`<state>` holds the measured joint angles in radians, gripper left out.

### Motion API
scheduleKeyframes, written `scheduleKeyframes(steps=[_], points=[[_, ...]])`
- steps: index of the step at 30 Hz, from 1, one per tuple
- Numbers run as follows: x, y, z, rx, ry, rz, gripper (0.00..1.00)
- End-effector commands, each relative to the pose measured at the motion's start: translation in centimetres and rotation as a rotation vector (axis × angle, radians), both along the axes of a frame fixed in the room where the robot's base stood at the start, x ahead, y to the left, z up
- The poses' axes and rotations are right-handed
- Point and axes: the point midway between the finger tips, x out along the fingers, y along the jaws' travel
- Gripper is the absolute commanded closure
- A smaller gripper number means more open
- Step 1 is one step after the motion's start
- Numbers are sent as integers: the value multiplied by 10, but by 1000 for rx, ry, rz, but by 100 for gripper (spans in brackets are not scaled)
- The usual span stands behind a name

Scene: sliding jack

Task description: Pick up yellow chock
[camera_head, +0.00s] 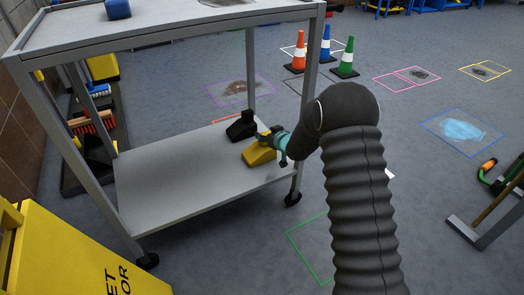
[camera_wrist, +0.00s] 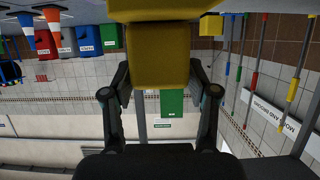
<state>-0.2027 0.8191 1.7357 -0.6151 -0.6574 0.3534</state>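The yellow chock (camera_head: 260,155) is at the right end of the lower shelf of a grey cart (camera_head: 170,185) in the head view. I cannot tell if it rests on the shelf or is slightly raised. My gripper (camera_head: 273,138) is at its upper right side, partly hidden by my dark arm. In the wrist view, which is upside down, the yellow chock (camera_wrist: 157,60) fills the space between both fingertips of my gripper (camera_wrist: 159,78). The fingers lie against its two sides, with no clear gap.
A black chock (camera_head: 241,126) sits just behind the yellow one on the shelf. A cart leg (camera_head: 300,150) stands close to the right of my gripper. The top shelf (camera_head: 150,30) is overhead with a blue object (camera_head: 118,9). A yellow sign (camera_head: 70,255) is at front left.

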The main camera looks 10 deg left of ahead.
Motion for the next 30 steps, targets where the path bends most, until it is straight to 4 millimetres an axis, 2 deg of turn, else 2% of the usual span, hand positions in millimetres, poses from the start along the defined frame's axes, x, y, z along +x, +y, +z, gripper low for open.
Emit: scheduleKeyframes(steps=[1, 5, 6, 17, 30], points=[[0, 0, 0, 0, 0, 0, 63], [0, 0, 0, 0, 0, 0, 95], [0, 0, 0, 0, 0, 0, 100], [1, 0, 8, 1, -3, 0, 100], [0, 0, 83, 1, -5, 0, 100]])
